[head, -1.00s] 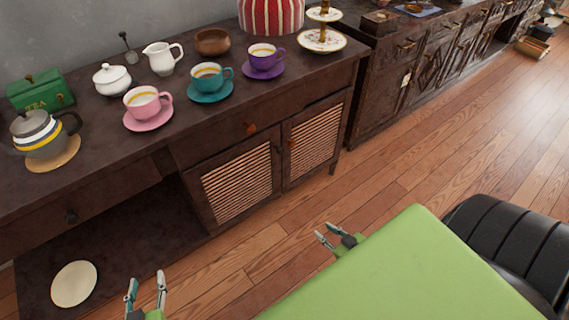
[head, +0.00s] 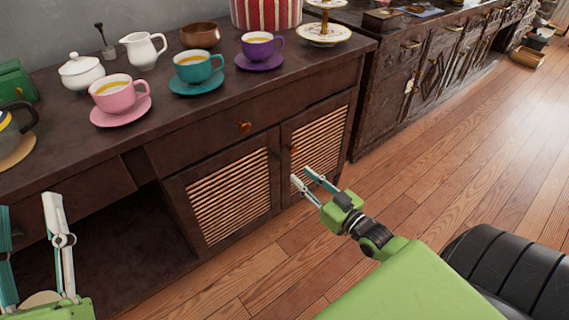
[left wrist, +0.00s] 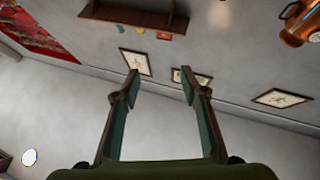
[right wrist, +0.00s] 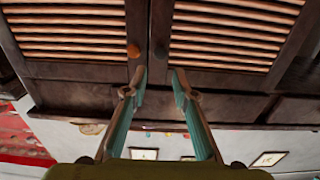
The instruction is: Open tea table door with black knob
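The dark wooden tea table (head: 205,130) has two slatted doors. The right door (head: 318,140) carries an orange-brown knob (head: 293,150), which also shows in the right wrist view (right wrist: 133,50). The left door (head: 232,195) meets it at the middle; a dark knob near its inner edge is hard to make out against the wood. My right gripper (head: 303,176) is open and empty, in front of the doors near their meeting edges; its fingers also show in the right wrist view (right wrist: 159,72). My left gripper (head: 27,204) is open and empty at the lower left.
A drawer with an orange knob (head: 245,127) sits above the left door. Pink (head: 118,93), teal (head: 198,67) and purple (head: 262,46) cups stand on the tabletop. A carved cabinet (head: 400,85) stands to the right.

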